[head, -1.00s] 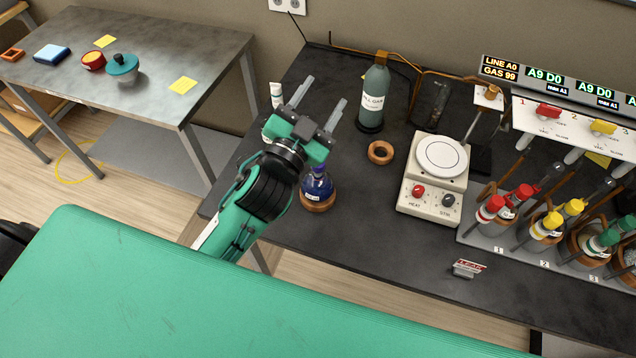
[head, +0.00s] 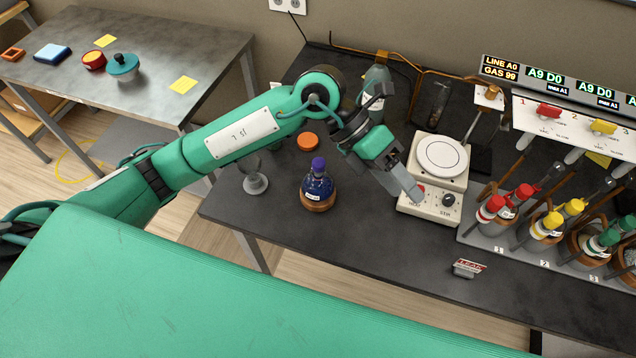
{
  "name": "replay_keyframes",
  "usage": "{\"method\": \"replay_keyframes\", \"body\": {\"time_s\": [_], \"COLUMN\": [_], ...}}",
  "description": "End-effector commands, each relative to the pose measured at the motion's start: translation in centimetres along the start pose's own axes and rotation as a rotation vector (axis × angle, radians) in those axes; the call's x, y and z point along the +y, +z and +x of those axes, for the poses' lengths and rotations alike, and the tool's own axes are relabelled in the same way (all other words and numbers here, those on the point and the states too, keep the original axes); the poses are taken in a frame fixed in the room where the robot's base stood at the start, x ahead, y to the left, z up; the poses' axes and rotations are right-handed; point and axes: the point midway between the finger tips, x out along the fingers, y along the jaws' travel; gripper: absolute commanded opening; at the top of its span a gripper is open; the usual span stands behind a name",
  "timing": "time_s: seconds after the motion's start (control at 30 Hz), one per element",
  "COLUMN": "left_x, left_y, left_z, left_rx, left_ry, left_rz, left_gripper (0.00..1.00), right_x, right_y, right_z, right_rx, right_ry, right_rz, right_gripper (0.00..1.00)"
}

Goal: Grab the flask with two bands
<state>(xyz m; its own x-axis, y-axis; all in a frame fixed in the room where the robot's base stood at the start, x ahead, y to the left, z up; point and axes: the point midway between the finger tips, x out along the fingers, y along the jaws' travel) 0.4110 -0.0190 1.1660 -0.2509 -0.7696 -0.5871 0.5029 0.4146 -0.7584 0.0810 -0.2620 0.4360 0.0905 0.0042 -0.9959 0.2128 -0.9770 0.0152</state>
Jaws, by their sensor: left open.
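Flasks with coloured tops sit in a grey rack at the right: a red-topped one at station 1 (head: 502,210), a yellow-topped one at station 2 (head: 547,226) and a green-topped one at station 3 (head: 590,243). A blue flask (head: 317,188) with a purple cap stands upright on a cork ring, left of my left gripper. I cannot make out which flask has two bands. My left gripper (head: 402,186) is open and empty, pointing down and right at the front-left corner of the hotplate (head: 438,180). My right gripper is not in view.
A grey-green gas bottle (head: 376,79) stands behind my left wrist. A small sign (head: 468,268) stands near the front edge. The bench between blue flask and sign is clear.

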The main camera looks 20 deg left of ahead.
Motion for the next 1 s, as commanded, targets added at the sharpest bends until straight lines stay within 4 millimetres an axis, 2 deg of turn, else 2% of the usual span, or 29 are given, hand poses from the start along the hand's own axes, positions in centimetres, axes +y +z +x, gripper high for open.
{"method": "replay_keyframes", "body": {"time_s": [0.1, 0.23, 0.4, 0.5, 0.63, 1.0], "left_x": [4.9, 9.3, 12.2, 12.9, 13.8, 18.8], "left_y": [-0.3, -0.6, -0.7, -0.8, -1.1, -3.0], "left_z": [-2.4, -6.5, -11.2, -12.6, -12.6, -8.9], "left_rx": [0.106, 0.19, 0.244, 0.257, 0.264, 0.264], "left_ry": [0.301, 0.6, 0.863, 0.934, 0.958, 0.953], "left_rz": [-0.003, -0.048, -0.115, -0.139, -0.15, -0.149], "left_gripper": [0.54, 0.54, 0.54, 0.54, 0.54, 0.54], "right_x": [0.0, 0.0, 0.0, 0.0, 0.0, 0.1], "right_y": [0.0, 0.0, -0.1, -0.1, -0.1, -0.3], "right_z": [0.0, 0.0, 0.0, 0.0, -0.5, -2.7], "right_rx": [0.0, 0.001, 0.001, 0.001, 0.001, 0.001], "right_ry": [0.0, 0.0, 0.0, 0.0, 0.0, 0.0], "right_rz": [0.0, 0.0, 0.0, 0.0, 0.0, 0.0], "right_gripper": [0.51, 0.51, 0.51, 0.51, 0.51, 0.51]}}
